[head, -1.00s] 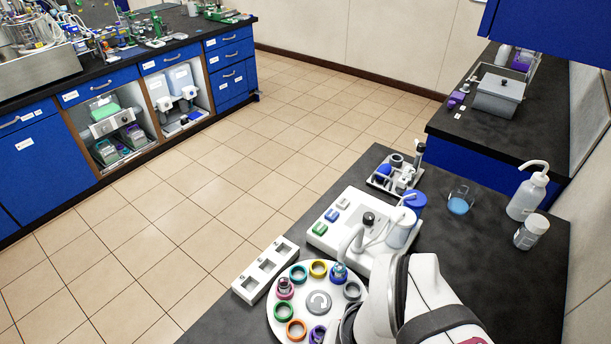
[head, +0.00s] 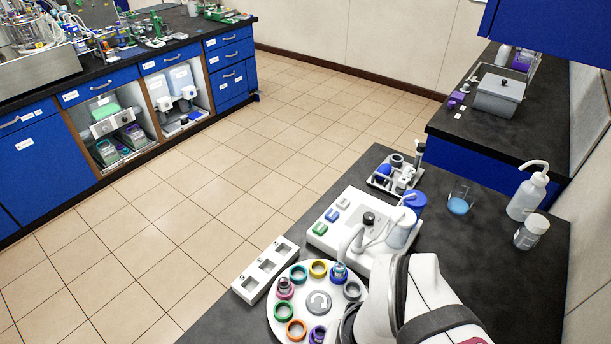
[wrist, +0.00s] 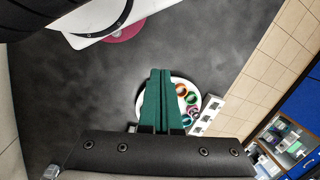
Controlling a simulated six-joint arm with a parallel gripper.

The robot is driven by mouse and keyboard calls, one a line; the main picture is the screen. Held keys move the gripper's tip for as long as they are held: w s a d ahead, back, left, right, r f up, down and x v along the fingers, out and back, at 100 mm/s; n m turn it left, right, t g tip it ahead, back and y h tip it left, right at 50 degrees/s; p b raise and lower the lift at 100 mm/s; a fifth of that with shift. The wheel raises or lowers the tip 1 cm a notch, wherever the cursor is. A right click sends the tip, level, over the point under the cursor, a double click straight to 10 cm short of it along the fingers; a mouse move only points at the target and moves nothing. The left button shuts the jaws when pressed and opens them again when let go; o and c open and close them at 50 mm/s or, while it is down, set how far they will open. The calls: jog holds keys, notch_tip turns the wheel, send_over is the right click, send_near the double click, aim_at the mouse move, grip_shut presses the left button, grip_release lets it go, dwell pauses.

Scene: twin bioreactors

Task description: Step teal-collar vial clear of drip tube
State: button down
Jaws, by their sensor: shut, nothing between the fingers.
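The white round carousel (head: 312,313) carries a ring of coloured sockets around a grey hub with an arrow. A small vial (head: 339,270) with a bluish-teal collar stands upright in the blue socket, beneath the tip of the curved white drip tube (head: 352,240). Other vials stand in the pink socket (head: 284,289) and the purple socket (head: 318,333). The teal socket (head: 298,273) looks empty. In the wrist view my gripper (wrist: 160,72) has its green fingers together, with nothing between them. They cover part of the carousel (wrist: 171,79). The head view hides the fingers behind my arm.
The white pump unit (head: 345,229) with coloured buttons stands behind the carousel. A white slotted rack (head: 265,270) lies at its left. A beaker (head: 459,200), wash bottle (head: 527,193) and capped jar (head: 530,232) stand at the right. Dark bench is free around them.

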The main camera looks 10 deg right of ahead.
dwell(0.8)
jog(key=n+t+h, duration=0.2)
jog(key=n+t, duration=0.7)
jog(key=n, duration=0.5)
send_over(322, 230)
notch_tip(322, 230, down, 6)
jog(key=shift+f, duration=4.4)
jog(key=shift+f, duration=0.4)
